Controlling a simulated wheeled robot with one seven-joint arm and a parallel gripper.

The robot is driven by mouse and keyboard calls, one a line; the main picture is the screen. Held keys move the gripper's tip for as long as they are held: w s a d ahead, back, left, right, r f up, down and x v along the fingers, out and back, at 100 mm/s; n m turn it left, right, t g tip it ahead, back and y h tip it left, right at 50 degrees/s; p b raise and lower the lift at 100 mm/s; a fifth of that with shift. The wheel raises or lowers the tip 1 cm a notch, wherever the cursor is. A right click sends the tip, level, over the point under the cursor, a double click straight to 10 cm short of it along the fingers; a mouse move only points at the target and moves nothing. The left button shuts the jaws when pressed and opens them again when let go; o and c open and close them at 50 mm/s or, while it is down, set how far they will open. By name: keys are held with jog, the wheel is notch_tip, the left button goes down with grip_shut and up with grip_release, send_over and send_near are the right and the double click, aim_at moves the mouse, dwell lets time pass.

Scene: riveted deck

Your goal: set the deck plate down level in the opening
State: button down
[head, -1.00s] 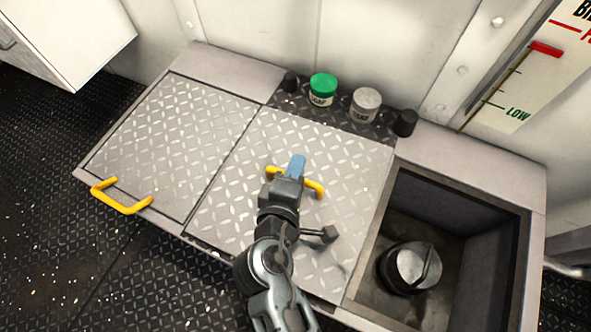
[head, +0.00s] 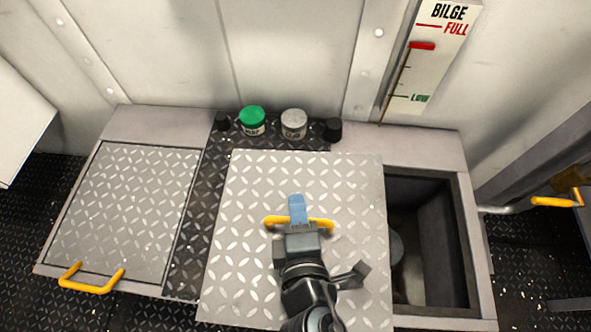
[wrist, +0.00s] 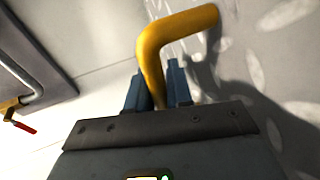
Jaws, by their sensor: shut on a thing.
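My gripper (head: 297,215) is shut on the yellow handle (head: 318,224) of the deck plate (head: 255,270), a grey square of diamond tread. In the wrist view the handle (wrist: 152,65) passes between the blue fingers, with the plate (wrist: 270,60) at right. In the head view the plate looks roughly level and covers the left part of the opening (head: 432,322). The opening's right part shows as a dark, deep well. A round object (head: 397,252) inside it is mostly hidden by the plate. How high the plate is held is hard to tell.
A second tread plate (head: 125,210) with a yellow handle (head: 90,283) lies at left. A dark tread strip (head: 197,235) is bare beside it. A green-lidded jar (head: 252,121), a grey-lidded jar (head: 293,124) and two black knobs stand behind. A yellow-handled lever (head: 555,201) is at right.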

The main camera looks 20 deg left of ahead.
aim_at(381, 201)
jog(key=w+d+m+h, duration=0.1)
jog(key=w+d, duration=0.2)
jog(key=d, duration=0.1)
jog(key=w+d+h, duration=0.1)
jog(key=w+d, duration=0.1)
jog(key=d, duration=0.3)
jog(key=w+d+m+h, duration=0.1)
jog(key=w+d, duration=0.2)
jog(key=d, duration=0.2)
jog(key=shift+w+f+m+t, duration=0.1)
jog(key=shift+w+m+t, duration=0.2)
jog(key=shift+w+t, duration=0.1)
jog(key=w+d+r+m+h, duration=0.1)
jog(key=w+d+h, duration=0.15)
jog(key=d, duration=0.55)
jog(key=w+d+r+m+h, duration=0.1)
jog(key=w+d, duration=0.2)
jog(key=d, duration=0.4)
notch_tip(381, 201, up, 11)
jog(key=s+p, duration=0.2)
jog(key=p, duration=1.9)
jog(key=shift+s+a+r+t+p, duration=0.15)
jog(key=shift+t+p, duration=0.15)
jog(key=shift+a+y, duration=0.1)
jog(key=shift+y, duration=0.15)
